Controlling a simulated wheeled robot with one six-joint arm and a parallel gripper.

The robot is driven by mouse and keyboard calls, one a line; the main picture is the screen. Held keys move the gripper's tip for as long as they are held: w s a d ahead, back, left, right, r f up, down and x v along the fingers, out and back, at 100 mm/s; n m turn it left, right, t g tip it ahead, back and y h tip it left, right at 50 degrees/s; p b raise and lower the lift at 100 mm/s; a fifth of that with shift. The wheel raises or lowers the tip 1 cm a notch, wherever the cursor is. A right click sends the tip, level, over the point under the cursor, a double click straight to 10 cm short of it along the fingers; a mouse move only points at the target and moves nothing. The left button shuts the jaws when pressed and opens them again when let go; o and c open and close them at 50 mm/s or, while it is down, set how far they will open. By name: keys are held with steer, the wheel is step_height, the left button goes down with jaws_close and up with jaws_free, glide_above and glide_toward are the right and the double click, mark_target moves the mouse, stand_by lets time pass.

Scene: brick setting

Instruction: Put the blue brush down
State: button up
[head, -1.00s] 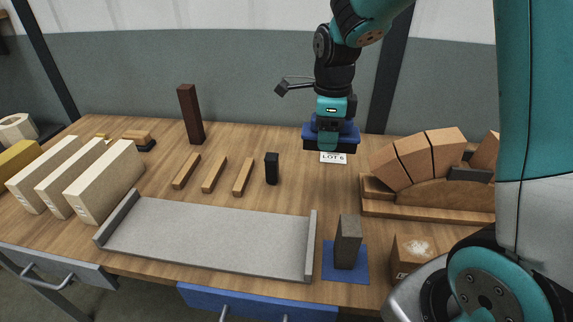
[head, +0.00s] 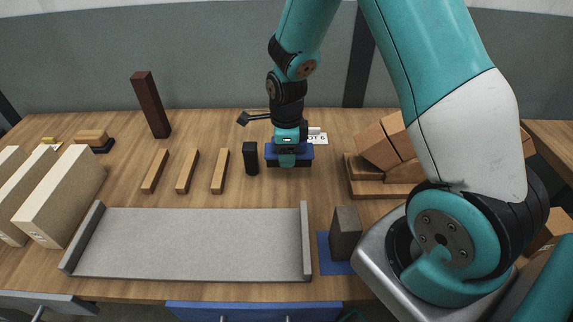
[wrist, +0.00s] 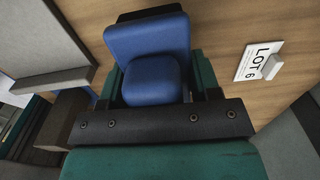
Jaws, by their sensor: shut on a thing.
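The blue brush (head: 303,152) has a blue top and dark bristles underneath. My gripper (head: 287,160) is shut on the brush from above, with its bristle side down, low over the wooden table. I cannot tell whether the bristles touch the wood. In the wrist view the brush (wrist: 148,38) fills the space between the teal fingers of my gripper (wrist: 155,82). The table below the brush is mostly hidden there.
A black block (head: 250,158) stands just left of the brush, with a narrow gap. A LOT 6 card (head: 318,138) is behind it. A wooden arch form (head: 375,172) with bricks stands right. A grey tray (head: 190,245) lies in front; bare table separates it from the brush.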

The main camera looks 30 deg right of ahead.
mark_target(287, 175)
steer(key=shift+f, duration=2.6)
steer(key=o, duration=1.1)
steer(key=shift+f, duration=0.1)
steer(key=shift+c, duration=0.2)
step_height(287, 175, up, 12)
steer(key=shift+f+b, duration=0.2)
steer(key=shift+b, duration=0.1)
steer(key=s+a+r+n+y, duration=0.2)
steer(key=s+a+r+n, duration=0.6)
steer(key=n, duration=0.8)
steer(key=s+a+r+n+y, duration=0.2)
steer(key=s+a+r+n, duration=0.5)
steer(key=s+n, duration=0.6)
steer(key=a+n, duration=0.1)
steer(key=n, duration=0.2)
steer(key=shift+a+r, duration=0.3)
steer(key=shift+r, duration=0.05)
